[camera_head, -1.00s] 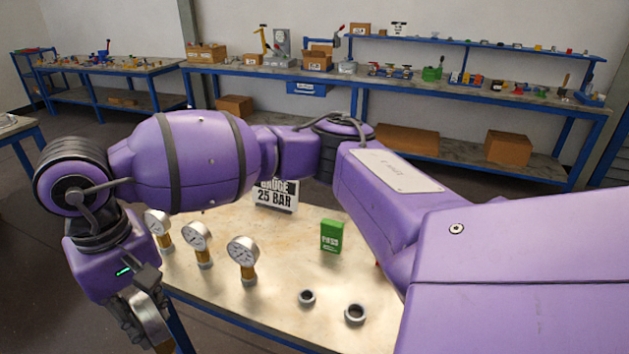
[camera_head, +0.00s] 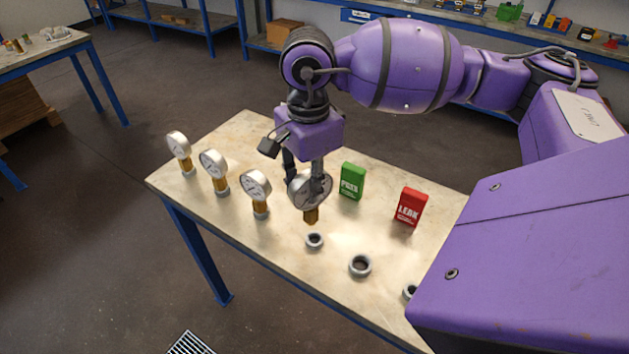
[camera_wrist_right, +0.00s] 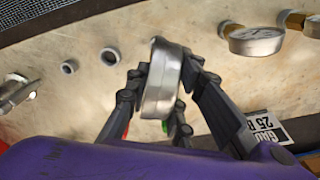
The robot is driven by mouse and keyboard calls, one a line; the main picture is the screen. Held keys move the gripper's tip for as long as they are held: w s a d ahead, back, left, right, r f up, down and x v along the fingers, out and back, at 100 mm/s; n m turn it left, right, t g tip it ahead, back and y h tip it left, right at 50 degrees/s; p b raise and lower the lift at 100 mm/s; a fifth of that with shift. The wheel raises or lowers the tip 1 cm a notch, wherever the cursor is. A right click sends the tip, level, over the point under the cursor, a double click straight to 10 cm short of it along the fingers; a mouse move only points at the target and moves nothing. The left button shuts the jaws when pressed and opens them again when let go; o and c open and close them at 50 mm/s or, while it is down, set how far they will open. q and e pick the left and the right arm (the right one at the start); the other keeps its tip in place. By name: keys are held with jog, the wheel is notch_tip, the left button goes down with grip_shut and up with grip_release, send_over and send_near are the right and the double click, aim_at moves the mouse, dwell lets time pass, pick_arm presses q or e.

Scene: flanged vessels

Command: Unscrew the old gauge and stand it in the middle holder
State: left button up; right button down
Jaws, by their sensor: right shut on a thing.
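My right gripper (camera_head: 304,184) is shut on a silver round gauge (camera_head: 308,190) with a brass stem that points down. The left ring (camera_head: 315,240), middle ring (camera_head: 360,265) and right ring (camera_head: 410,291) are empty where visible; my arm partly hides the right one. The wrist view shows the held gauge (camera_wrist_right: 160,82) edge-on between the fingers. My left gripper is not in view.
Three white-faced gauges, left (camera_head: 179,146), middle (camera_head: 213,164) and right (camera_head: 256,185), stand upright along the table's left part. A green PASS box (camera_head: 352,181) and a red LEAK box (camera_head: 410,207) stand behind the rings. A 25 BAR sign (camera_wrist_right: 264,132) shows in the wrist view.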

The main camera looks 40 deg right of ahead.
jog(key=shift+s+d+m, duration=0.1)
jog(key=shift+d+m, duration=0.35)
jog(key=shift+m, duration=0.05)
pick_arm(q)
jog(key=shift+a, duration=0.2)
pick_arm(e)
jog(key=shift+a, duration=0.1)
jog(key=shift+f+b, duration=0.3)
jog(key=shift+f, duration=0.15)
notch_tip(320, 180, down, 3)
jog(key=shift+f+b, duration=0.2)
jog(key=shift+b, duration=0.6)
jog(key=shift+f, duration=0.4)
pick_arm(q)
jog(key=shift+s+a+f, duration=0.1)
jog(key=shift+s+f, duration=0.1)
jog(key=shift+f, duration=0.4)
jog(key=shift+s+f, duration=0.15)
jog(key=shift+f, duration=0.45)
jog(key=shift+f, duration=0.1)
